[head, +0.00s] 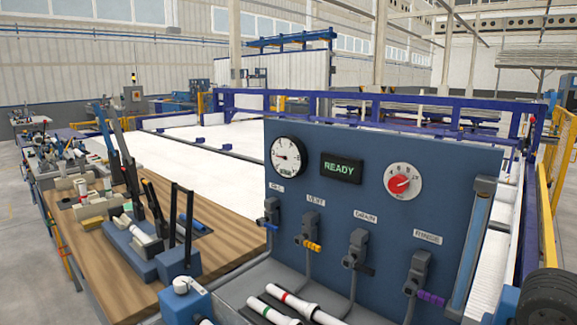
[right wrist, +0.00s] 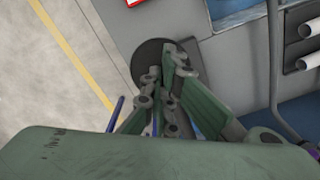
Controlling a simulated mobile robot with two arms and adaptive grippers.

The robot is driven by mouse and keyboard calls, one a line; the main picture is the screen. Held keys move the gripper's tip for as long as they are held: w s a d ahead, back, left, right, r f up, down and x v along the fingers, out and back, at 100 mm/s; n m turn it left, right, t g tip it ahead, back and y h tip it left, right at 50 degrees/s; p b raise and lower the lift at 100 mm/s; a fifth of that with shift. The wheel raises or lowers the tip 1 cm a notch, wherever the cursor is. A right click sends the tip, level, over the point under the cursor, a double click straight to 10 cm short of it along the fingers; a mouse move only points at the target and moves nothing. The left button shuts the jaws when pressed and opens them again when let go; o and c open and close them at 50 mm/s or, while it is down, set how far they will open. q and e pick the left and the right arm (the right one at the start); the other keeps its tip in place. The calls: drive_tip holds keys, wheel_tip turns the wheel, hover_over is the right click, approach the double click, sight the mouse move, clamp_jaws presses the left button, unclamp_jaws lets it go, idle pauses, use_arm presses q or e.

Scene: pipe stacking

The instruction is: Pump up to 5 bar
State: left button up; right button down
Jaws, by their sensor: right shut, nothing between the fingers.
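A blue test panel (head: 350,200) stands in front of me in the head view. A round white gauge (head: 289,157) is at its upper left, its needle pointing left; its numbers are too small to read. A dark display (head: 341,168) reads READY in green. A red dial knob (head: 400,183) sits at the upper right. Below are several valves, with blue (head: 268,224), orange (head: 312,246), black (head: 364,268) and purple (head: 431,298) handles. In the right wrist view my right gripper (right wrist: 172,72) is shut and empty, above a dark round disc (right wrist: 150,55). My left gripper is not seen.
White pipes with red and green rings (head: 290,303) lie before the panel. A wooden bench (head: 115,262) with tools and black uprights is at left. In the right wrist view, pipe ends (right wrist: 311,27) show at right, and floor (right wrist: 45,80) with a yellow line at left.

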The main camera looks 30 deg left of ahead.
drive_tip(key=shift+f+b, duration=0.35)
drive_tip(key=shift+f, duration=0.4)
drive_tip(key=shift+r+p, duration=0.35)
drive_tip(key=shift+r, duration=0.05)
use_arm(q)
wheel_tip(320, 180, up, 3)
drive_tip(key=p, duration=0.4)
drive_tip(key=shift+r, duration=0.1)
use_arm(e)
wheel_tip(320, 180, up, 8)
drive_tip(key=shift+s+r, duration=0.15)
drive_tip(key=shift+s, duration=0.25)
use_arm(q)
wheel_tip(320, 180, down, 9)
drive_tip(key=b, duration=0.9)
use_arm(e)
drive_tip(key=f, duration=0.9)
drive_tip(key=shift+w+f, duration=0.2)
drive_tip(key=shift+w, duration=0.1)
drive_tip(key=shift+r+p, duration=0.5)
use_arm(q)
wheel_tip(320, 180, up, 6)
drive_tip(key=p, duration=0.4)
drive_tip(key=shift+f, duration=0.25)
use_arm(e)
wheel_tip(320, 180, up, 8)
drive_tip(key=shift+s+r, duration=0.25)
drive_tip(key=shift+s, duration=0.15)
